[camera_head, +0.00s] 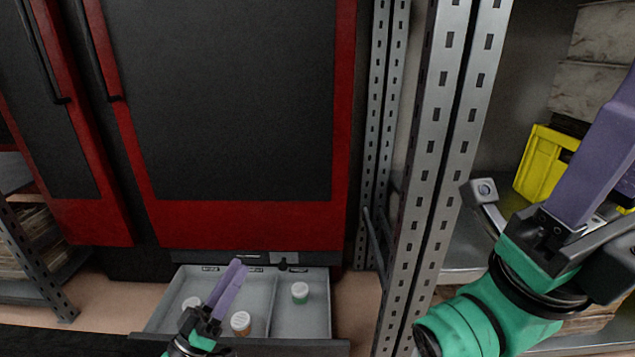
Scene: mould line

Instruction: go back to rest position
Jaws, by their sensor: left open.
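My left gripper (232,275) has purple fingers and reaches up from the bottom, in front of the pulled-out grey drawer. It is open, with its fingers nearly overlapping from this angle. Nothing shows held in it. It hides part of the drawer's left side. My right gripper (607,140) is large and close at the right edge, in front of the shelving. One purple finger shows clearly; the rest is cut off by the frame, so its opening cannot be told.
The grey drawer (318,318) stands open below a red and black cabinet (235,225). It holds a green white-capped jar (300,292), an orange one (241,323) and another white-capped one (192,303). A metal rack post (432,170) and yellow crate (541,165) are near my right arm.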

